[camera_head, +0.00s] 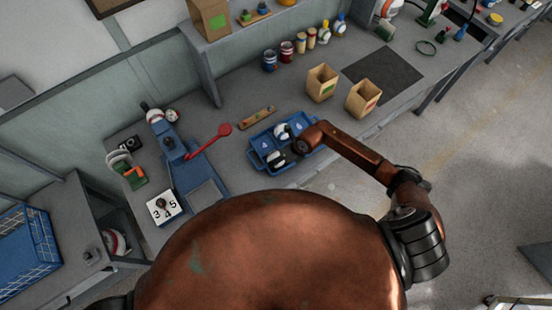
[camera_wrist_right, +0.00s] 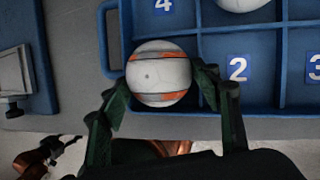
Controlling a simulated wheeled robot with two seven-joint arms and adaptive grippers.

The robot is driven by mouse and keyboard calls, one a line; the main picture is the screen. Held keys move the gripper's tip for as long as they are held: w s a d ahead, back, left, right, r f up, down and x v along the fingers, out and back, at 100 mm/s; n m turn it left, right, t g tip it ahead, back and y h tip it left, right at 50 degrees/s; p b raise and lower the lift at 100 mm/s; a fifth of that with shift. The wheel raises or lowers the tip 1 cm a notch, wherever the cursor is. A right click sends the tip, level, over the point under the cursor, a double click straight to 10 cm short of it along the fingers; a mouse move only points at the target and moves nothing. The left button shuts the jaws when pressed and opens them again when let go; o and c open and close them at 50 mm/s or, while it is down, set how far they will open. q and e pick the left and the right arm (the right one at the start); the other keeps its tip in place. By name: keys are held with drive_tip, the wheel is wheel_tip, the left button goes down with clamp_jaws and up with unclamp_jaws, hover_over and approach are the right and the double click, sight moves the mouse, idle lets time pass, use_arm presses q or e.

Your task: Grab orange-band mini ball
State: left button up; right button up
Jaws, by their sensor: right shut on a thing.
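The orange-band mini ball (camera_wrist_right: 160,73) is white with two orange bands. In the right wrist view it sits between the fingers of my right gripper (camera_wrist_right: 160,86), which is shut on it. The ball is at the near left corner compartment of the blue tray (camera_wrist_right: 107,45); I cannot tell whether it is lifted. In the head view my right gripper (camera_head: 283,160) reaches over the left part of the tray (camera_head: 257,152) and partly hides the ball.
Another white ball (camera_head: 282,131) lies in a rear compartment. A blue press (camera_head: 172,150) with a red lever (camera_head: 207,142) stands left of the tray. A wooden strip (camera_head: 258,115) lies behind it. Open boxes (camera_head: 322,83) stand at the back right.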

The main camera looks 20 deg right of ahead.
drive_tip(key=c, duration=0.5)
drive_tip(key=shift+o, duration=0.2)
